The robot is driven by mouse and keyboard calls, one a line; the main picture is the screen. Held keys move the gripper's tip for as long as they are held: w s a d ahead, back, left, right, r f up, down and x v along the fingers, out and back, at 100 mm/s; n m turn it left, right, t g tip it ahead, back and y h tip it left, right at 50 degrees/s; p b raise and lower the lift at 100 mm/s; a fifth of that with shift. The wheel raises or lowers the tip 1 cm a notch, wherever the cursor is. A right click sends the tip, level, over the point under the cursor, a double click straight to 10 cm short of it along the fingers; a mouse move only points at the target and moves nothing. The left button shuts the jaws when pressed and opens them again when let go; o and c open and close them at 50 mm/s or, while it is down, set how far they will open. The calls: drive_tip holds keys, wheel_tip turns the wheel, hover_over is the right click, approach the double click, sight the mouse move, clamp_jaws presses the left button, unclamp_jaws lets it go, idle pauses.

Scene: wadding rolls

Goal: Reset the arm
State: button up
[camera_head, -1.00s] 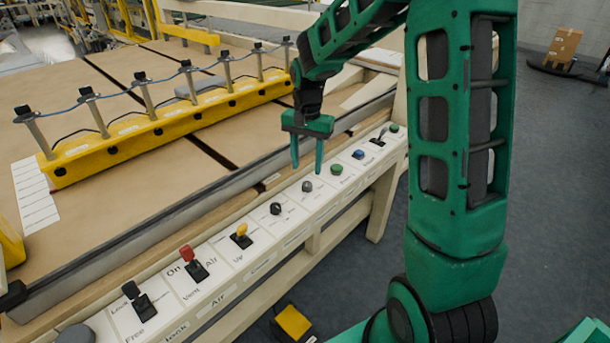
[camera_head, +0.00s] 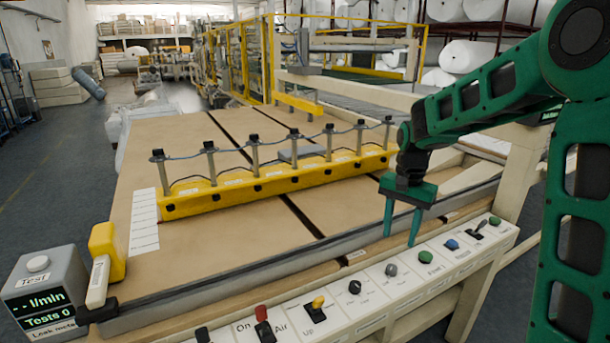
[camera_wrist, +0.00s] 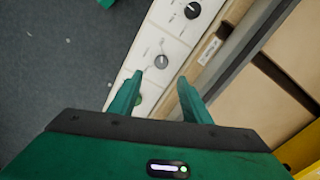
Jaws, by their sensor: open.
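My gripper (camera_head: 402,226) is green, with two fingers pointing down. It hangs over the front edge of the table, just above the control panel (camera_head: 375,310). The fingers are apart with nothing between them, and in the wrist view my gripper (camera_wrist: 157,100) is open over the panel. My green arm comes in from the right in the head view. Near the fingertips on the panel are a grey knob (camera_head: 391,270), a green button (camera_head: 425,257) and a blue button (camera_head: 452,244). Contact with the panel cannot be told.
The brown table (camera_head: 190,245) carries a yellow bar (camera_head: 240,188) with several upright posts joined by a cable. A grey test box (camera_head: 45,290) and a yellow tool (camera_head: 107,252) are at the left front. Red (camera_head: 263,325) and yellow (camera_head: 317,308) levers rise from the panel.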

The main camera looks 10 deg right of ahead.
drive_tip(key=s+d+r+n, duration=0.1)
drive_tip(key=s+d+r, duration=0.15)
drive_tip(key=s, duration=0.55)
drive_tip(key=s+d+r, duration=0.2)
drive_tip(key=s+d, duration=0.2)
drive_tip(key=s, duration=0.3)
drive_tip(key=s+f+n, duration=0.2)
drive_tip(key=s, duration=1.5)
drive_tip(key=shift+s+d, duration=0.35)
drive_tip(key=shift+f, duration=0.1)
